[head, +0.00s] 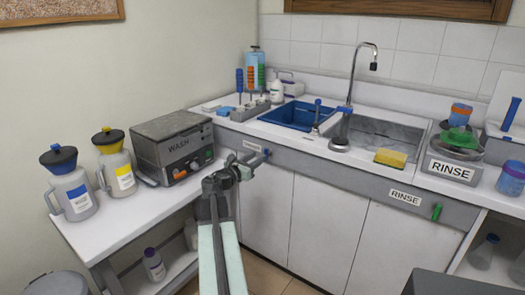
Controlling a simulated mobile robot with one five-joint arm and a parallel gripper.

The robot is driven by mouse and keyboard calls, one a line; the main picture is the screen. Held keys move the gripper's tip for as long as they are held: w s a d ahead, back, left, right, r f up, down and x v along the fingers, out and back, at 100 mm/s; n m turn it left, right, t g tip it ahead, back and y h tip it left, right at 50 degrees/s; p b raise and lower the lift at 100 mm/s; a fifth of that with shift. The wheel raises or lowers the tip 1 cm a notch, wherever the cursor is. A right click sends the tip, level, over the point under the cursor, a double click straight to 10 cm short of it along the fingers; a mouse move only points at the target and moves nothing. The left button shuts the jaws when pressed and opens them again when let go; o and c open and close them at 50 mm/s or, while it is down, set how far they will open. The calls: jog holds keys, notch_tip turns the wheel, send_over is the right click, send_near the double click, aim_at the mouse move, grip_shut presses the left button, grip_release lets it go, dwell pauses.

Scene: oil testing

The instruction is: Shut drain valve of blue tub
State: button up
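The blue tub (290,117) is set into the counter at the back, left of the steel sink. A blue valve handle (266,153) sticks out of the grey front panel below the tub, at the panel's left part. Its exact turn is too small to tell. My gripper (241,170) is just left of and below this handle, at the end of my arm, which reaches up from the bottom of the view. It appears close to the handle, but I cannot tell whether they touch. Its fingers are too small and dark to show whether they are open.
A green valve handle (437,211) hangs on the panel at right, near a RINSE label (405,197). A yellow sponge (390,158) lies by the steel sink (375,138). White cabinet doors are below the counter.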

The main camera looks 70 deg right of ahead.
aim_at(265, 152)
jog(key=x, duration=0.7)
jog(key=shift+d, duration=0.1)
grip_shut()
